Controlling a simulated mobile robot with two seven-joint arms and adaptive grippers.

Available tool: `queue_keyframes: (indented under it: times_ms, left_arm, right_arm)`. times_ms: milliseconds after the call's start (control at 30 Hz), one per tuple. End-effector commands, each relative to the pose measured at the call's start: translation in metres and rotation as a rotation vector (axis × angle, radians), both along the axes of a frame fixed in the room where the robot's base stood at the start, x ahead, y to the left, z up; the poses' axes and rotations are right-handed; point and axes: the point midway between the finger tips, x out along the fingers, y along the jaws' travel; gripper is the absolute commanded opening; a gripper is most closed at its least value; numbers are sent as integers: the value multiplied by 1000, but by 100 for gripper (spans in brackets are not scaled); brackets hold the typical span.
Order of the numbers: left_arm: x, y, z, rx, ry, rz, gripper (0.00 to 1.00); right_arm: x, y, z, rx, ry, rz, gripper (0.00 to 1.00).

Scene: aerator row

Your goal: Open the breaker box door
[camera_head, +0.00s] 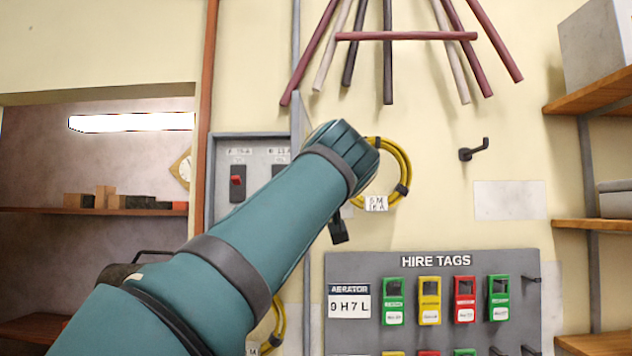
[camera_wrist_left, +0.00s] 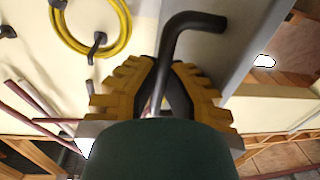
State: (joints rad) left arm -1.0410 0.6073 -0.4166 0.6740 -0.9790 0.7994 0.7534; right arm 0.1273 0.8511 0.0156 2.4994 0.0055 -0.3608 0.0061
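The grey breaker box (camera_head: 222,207) hangs on the wall left of centre in the head view. Its front is uncovered, showing breakers, one with a red switch (camera_head: 236,181). The door (camera_head: 297,115) stands out from the box's right side, nearly edge-on. In the left wrist view a grey panel (camera_wrist_left: 235,62), apparently the door, carries a bent black handle (camera_wrist_left: 190,21). My left gripper (camera_wrist_left: 168,75) has its yellow-and-black fingers closed around the handle's bar. In the head view my left wrist hides the fingers and part of the box and door. My right gripper is out of view.
A yellow cable coil (camera_head: 398,160) hangs right of my left wrist, very close to it. A hire tags board (camera_head: 430,340) is below, an empty wall hook (camera_head: 473,150) to the right. Shelves (camera_head: 590,92) stand at the far right. Rods (camera_head: 388,70) hang above.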

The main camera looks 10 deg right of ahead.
Motion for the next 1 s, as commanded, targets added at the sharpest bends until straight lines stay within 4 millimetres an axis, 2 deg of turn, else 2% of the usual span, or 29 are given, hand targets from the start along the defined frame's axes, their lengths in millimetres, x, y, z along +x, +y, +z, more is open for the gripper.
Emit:
queue_keyframes:
  times_ms: [267,400,767,1000]
  left_arm:
    - [0,-3,-3,1,7,-3,0]
    - [0,-3,-3,1,6,-3,41]
    - [-1,-1,-1,0,2,-2,41]
    - [-19,-1,1,0,2,-4,41]
  right_arm:
    - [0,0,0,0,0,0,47]
    - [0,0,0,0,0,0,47]
    - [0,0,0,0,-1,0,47]
    - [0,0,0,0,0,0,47]
